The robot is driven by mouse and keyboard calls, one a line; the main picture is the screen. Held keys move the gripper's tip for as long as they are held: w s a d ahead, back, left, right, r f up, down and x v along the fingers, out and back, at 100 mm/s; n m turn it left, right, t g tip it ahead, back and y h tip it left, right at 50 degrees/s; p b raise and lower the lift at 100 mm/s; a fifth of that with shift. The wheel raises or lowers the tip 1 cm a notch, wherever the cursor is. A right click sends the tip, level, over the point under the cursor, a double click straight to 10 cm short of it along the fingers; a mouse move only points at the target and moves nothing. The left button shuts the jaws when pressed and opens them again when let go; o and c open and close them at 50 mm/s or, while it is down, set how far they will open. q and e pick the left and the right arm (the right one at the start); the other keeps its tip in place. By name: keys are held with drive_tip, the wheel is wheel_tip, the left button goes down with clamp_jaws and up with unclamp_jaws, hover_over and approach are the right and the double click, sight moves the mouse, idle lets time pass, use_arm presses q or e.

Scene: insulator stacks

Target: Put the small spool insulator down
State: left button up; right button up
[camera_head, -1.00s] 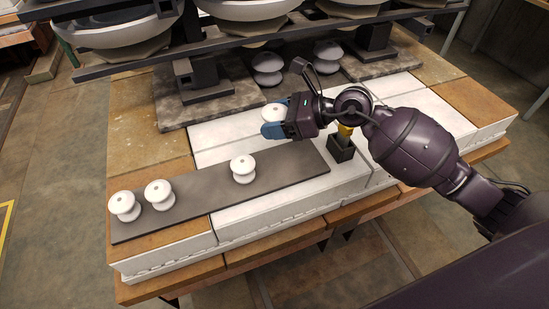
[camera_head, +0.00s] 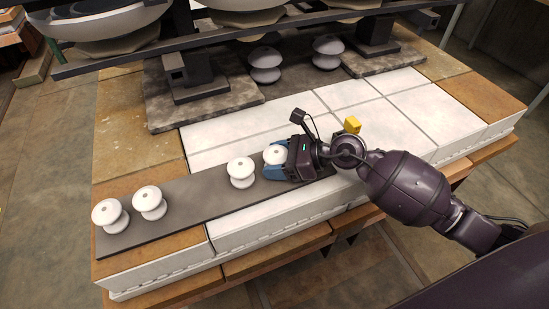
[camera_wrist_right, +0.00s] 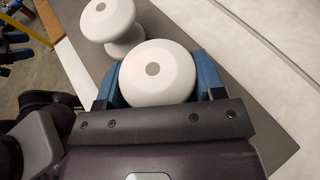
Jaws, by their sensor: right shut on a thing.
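A white small spool insulator (camera_head: 274,157) is between the blue fingers of my right gripper (camera_head: 274,161), which is shut on it. It is at the right part of the dark grey strip (camera_head: 186,197); whether its base touches the strip is hidden. In the right wrist view the held insulator (camera_wrist_right: 158,73) shows its round top between both fingers. Another white insulator (camera_head: 241,171) stands just left of it, and it also shows in the right wrist view (camera_wrist_right: 109,22).
Two more white insulators (camera_head: 150,202) (camera_head: 110,215) stand at the strip's left end. Two grey insulators (camera_head: 265,64) (camera_head: 327,52) stand under the rack (camera_head: 240,40) at the back. A yellow-topped item (camera_head: 352,124) is behind my wrist.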

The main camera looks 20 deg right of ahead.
drive_tip(key=shift+r, duration=0.15)
drive_tip(key=o, duration=1.1)
drive_tip(key=shift+f, duration=0.2)
drive_tip(key=shift+c, duration=0.2)
drive_tip(key=shift+r, duration=0.25)
drive_tip(key=p+v, duration=0.1)
drive_tip(key=v, duration=1.1)
drive_tip(key=shift+f, duration=0.1)
